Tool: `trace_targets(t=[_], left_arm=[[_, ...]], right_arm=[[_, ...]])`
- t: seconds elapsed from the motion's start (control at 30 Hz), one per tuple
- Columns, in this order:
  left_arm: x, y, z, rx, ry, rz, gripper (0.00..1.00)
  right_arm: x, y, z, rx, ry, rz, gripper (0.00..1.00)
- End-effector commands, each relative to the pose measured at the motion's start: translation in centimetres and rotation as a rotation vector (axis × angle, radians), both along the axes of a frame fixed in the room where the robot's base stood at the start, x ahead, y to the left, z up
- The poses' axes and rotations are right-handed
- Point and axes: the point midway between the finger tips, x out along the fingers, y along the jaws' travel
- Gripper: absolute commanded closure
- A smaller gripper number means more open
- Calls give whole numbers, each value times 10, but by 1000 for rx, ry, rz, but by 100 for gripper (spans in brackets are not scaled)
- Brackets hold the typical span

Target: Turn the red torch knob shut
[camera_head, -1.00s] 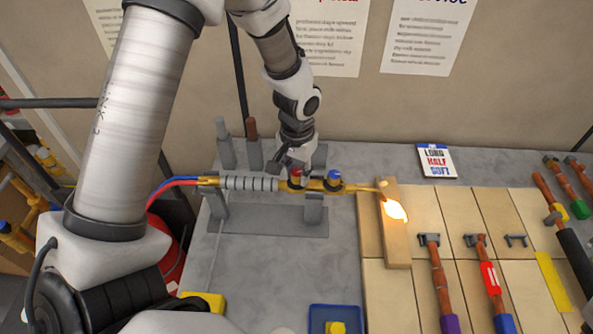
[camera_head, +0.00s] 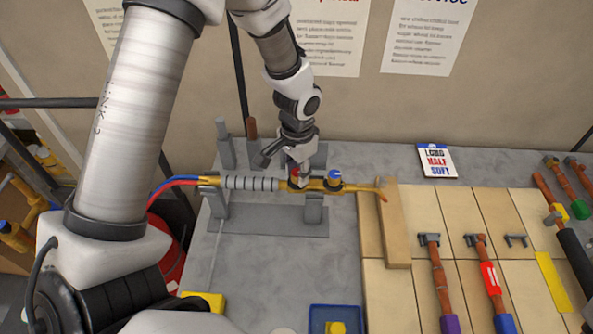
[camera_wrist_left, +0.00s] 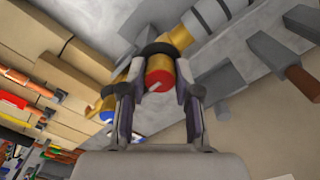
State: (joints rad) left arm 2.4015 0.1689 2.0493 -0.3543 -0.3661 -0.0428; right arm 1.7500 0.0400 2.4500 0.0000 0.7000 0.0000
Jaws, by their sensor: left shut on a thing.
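The brass torch (camera_head: 312,185) lies level on a grey stand (camera_head: 290,222), with its tip pointing right over a wooden block. No flame shows at the tip. Its red knob (camera_head: 295,172) is at the gripper, and the blue knob (camera_head: 334,176) is just right of it. My left gripper (camera_head: 296,165) is above the torch, shut on the red knob. In the left wrist view the red knob (camera_wrist_left: 158,79) sits between the two fingers, and part of the blue knob (camera_wrist_left: 107,117) shows beside the left finger. My right gripper is not in view.
A blue tray (camera_head: 335,312) with a yellow item is at the front. A printed card (camera_head: 436,161) lies at the back. Red and blue hoses (camera_head: 172,183) run left from the torch.

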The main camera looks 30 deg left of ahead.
Motion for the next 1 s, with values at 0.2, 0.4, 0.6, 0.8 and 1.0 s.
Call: trace_targets(t=[0.2,0.4,0.6,0.8,1.0], left_arm=[[2,0,0,0,-5,0,43],[1,0,0,0,-2,1,43],[2,0,20,1,-5,1,43],[4,0,70,0,-8,1,43],[4,0,110,0,-4,1,43]], right_arm=[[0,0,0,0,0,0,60],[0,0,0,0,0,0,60],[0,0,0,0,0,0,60],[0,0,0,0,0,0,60],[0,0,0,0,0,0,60]])
